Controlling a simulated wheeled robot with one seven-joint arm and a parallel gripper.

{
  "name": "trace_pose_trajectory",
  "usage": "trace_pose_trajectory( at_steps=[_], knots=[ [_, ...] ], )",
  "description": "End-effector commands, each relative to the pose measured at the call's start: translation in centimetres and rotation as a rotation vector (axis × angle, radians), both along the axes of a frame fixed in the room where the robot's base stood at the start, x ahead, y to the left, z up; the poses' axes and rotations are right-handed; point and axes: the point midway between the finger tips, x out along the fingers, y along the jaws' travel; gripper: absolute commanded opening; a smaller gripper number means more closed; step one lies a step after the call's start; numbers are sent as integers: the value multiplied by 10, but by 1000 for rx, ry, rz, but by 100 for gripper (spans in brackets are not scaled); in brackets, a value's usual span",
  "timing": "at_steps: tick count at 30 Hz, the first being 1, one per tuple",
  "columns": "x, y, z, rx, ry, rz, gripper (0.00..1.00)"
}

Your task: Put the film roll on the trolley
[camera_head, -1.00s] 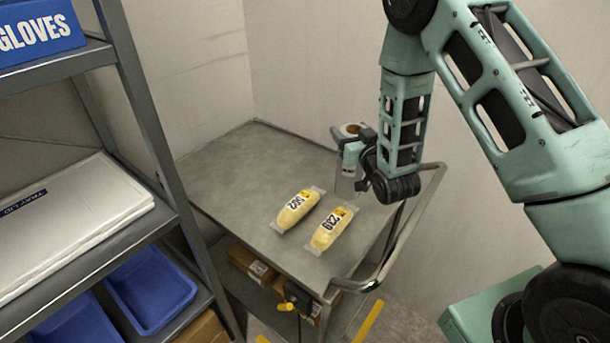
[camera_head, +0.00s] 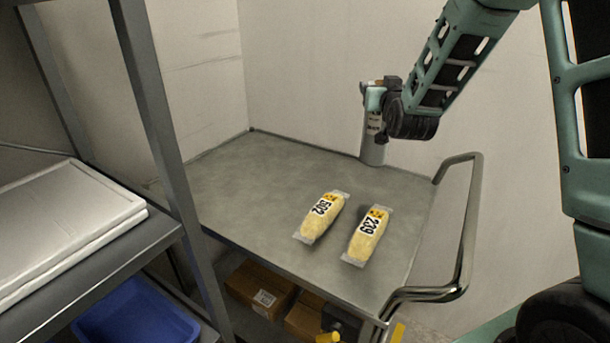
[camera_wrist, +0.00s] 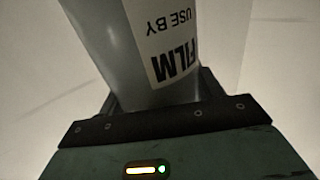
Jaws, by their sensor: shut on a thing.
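The film roll (camera_head: 373,150) is a grey, upright cylinder at the back right of the trolley top. In the wrist view the film roll (camera_wrist: 112,45) carries a white label reading "FILM" and "USE BY". My gripper (camera_head: 374,112) is shut on the roll's upper part. The roll's lower end appears at the trolley's back edge, by the wall; I cannot tell whether it touches the top. The trolley (camera_head: 260,190) has a flat grey metal top and a bent tube handle at its right end.
Two yellow packs, labelled 502 (camera_head: 320,216) and 239 (camera_head: 367,236), lie on the trolley's front middle. The top's left and back are clear. A metal rack (camera_head: 165,135) with white lids and a blue bin (camera_head: 135,318) stands at left. Cardboard boxes (camera_head: 260,285) sit below the top.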

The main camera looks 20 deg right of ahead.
Motion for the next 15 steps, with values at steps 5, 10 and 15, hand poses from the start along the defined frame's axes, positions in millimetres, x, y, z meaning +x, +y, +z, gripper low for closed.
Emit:
trace_pose_trajectory(
  at_steps=[5, 10, 15],
  knots=[
    [1, -1, -13, -1, -1, -1, 0],
    [1, -1, -42, -1, -1, -2, 0],
    [1, 0, -55, 0, -4, -1, 0]
  ],
)
